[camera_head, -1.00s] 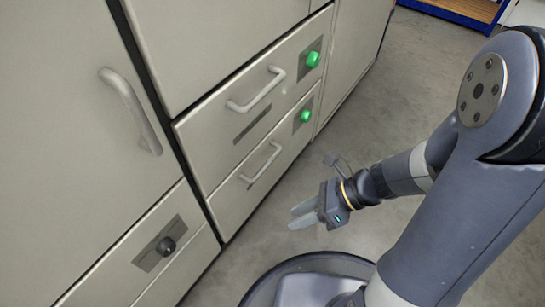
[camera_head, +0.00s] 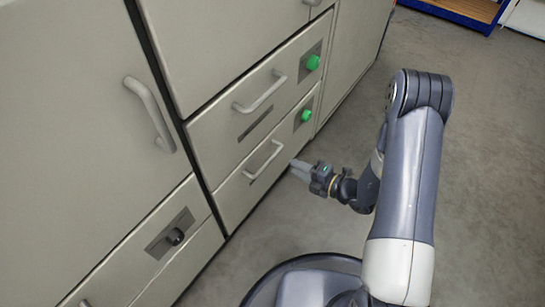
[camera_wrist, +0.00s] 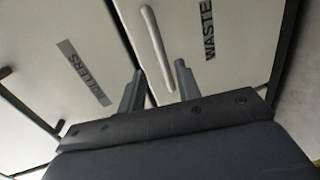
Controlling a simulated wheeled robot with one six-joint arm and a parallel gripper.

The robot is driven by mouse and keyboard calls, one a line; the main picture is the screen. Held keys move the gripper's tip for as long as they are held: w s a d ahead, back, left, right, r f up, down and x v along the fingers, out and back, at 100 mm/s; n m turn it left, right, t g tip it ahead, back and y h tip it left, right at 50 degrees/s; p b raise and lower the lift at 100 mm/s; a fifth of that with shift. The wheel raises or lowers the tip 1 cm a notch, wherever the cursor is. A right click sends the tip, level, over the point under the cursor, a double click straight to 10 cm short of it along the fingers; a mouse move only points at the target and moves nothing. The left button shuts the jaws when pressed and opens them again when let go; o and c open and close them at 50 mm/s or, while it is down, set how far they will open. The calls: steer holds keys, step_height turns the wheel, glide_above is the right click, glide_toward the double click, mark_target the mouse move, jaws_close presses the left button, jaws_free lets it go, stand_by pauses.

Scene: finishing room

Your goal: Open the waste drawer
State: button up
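The waste drawer (camera_head: 247,185) is the lower of two stacked drawers and looks shut. In the wrist view its face bears a WASTE label (camera_wrist: 208,30); that label cannot be made out in the head view. Its pale bar handle (camera_head: 263,160) also shows in the wrist view (camera_wrist: 155,42). My gripper (camera_head: 296,169) is open and empty, in front of the drawer and right of the handle in the head view. In the wrist view its two fingers (camera_wrist: 159,72) appear either side of the handle's line, with the handle seemingly still beyond the tips.
Green knobs (camera_head: 305,117) sit on both drawers. A tall door with a handle (camera_head: 150,112) stands left. Floor (camera_head: 480,170) to the right is clear.

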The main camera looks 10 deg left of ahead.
mark_target(272, 156)
steer(key=b+x, duration=0.3)
steer(key=x, duration=0.7)
steer(key=shift+a, duration=0.15)
steer(key=shift+c, duration=0.5)
jaws_close()
